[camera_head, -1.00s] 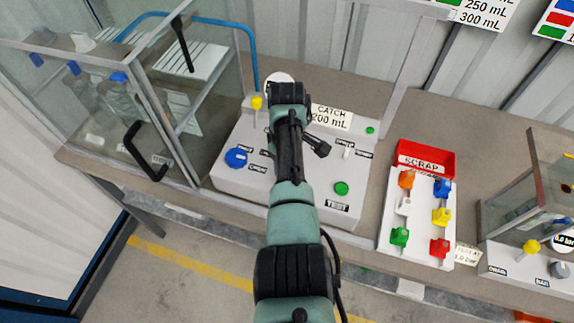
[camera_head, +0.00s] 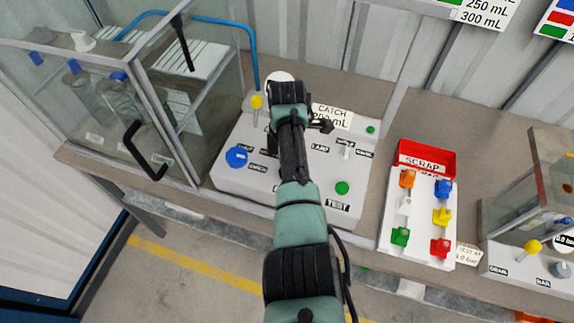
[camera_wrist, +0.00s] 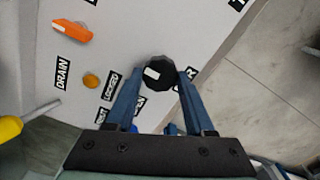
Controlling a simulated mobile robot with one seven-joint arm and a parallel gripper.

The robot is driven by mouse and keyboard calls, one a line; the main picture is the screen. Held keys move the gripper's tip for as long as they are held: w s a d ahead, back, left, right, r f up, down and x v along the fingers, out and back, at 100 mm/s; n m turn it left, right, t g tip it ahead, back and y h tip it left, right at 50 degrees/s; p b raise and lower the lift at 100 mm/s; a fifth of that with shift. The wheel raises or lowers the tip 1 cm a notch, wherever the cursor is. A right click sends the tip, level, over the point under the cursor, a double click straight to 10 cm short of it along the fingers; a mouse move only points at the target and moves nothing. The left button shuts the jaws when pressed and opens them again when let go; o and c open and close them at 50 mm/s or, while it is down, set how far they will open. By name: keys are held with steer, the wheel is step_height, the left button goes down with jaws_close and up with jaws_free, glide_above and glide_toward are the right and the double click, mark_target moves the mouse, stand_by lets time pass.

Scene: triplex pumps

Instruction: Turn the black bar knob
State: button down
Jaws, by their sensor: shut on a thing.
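The black knob (camera_wrist: 160,74) sits on the white panel in the wrist view and shows as a dark, rounded top with a white mark. My gripper (camera_wrist: 159,82) has its two blue fingers on either side of the knob, shut on it. The fingers hide parts of its sides. In the head view my arm covers the gripper and the knob. The white console (camera_head: 225,172) that my arm reaches over stands on the bench.
On the console are a blue knob (camera_head: 237,156), a green button (camera_head: 342,188) and a yellow knob (camera_head: 257,102). An orange lever (camera_wrist: 72,31) is near the gripper. A glass cabinet is on the left; a red scrap bin (camera_head: 427,157) is on the right.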

steer(key=shift+r, duration=0.1)
stand_by(0.4)
steer(key=shift+c, duration=1.3)
jaws_free()
step_height(320, 180, up, 13)
steer(key=b, duration=0.1)
steer(key=shift+b, duration=0.35)
